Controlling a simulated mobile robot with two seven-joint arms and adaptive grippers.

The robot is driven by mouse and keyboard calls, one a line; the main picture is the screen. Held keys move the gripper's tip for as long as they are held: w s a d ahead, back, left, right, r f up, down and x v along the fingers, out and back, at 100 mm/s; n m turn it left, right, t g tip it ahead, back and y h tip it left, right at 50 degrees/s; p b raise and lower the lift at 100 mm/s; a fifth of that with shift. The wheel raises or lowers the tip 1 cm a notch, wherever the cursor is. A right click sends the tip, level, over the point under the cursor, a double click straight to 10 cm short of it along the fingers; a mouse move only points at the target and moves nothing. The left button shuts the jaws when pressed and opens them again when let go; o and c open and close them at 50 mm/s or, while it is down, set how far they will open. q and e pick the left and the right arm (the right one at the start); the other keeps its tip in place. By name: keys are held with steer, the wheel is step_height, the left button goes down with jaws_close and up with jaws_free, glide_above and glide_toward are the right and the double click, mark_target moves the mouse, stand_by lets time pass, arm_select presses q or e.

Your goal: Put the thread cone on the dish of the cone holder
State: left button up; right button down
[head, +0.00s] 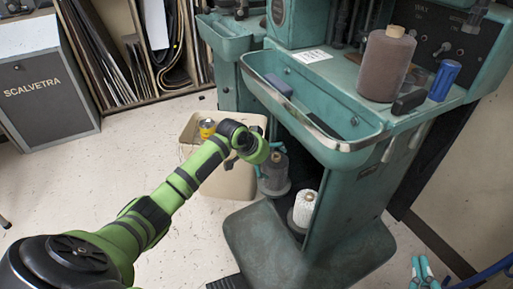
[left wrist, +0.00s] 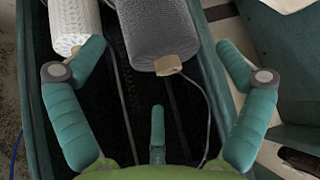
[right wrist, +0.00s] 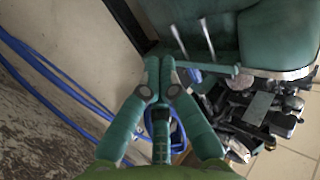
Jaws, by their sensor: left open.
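A dark grey thread cone (head: 273,168) stands upright in the green machine's lower recess, with a grey dish (head: 275,190) under it. A white thread cone (head: 304,207) stands to its right on another dish, mostly hidden. A larger brown cone (head: 387,65) stands on the machine's top. In the left wrist view the grey cone (left wrist: 157,30) lies ahead between the fingers, and the white cone (left wrist: 74,25) is by the left finger. My right gripper (right wrist: 160,64) is shut and empty, low right.
A beige bin (head: 228,181) with a yellow item (head: 207,128) stands behind my left arm. The machine's green tray (head: 315,105) overhangs the recess. A blue cylinder (head: 445,80) is beside the brown cone. Blue cables (right wrist: 62,85) lie near my right gripper.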

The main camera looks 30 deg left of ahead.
arm_select(q)
steer(key=p+v, duration=0.3)
steer(key=v, duration=0.5)
steer(key=s+d+f+m+g, duration=0.1)
steer(key=s+d+f, duration=0.4)
steer(key=s+d, duration=0.15)
steer(key=s+d+f, duration=0.5)
steer(key=s+d, duration=0.1)
steer(key=s, duration=0.2)
steer(key=s+d+r+n+y, duration=0.1)
steer(key=s+d, duration=0.1)
steer(key=s, duration=1)
steer(key=shift+s+r+g, duration=0.3)
steer(key=shift+s+r, duration=0.05)
steer(key=shift+s, duration=0.05)
arm_select(e)
steer(key=s+d+f+m+g+h, duration=0.1)
steer(key=s+d+f+g+h, duration=0.2)
steer(key=s+d+f+g, duration=0.3)
steer(key=s+f+g, duration=0.4)
steer(key=s+f, duration=0.1)
steer(key=f, duration=0.3)
steer(key=shift+d+f+g+h, duration=0.2)
steer(key=shift+d+g+h, duration=0.1)
steer(key=shift+d+h, duration=0.1)
arm_select(q)
steer(key=shift+d, duration=0.1)
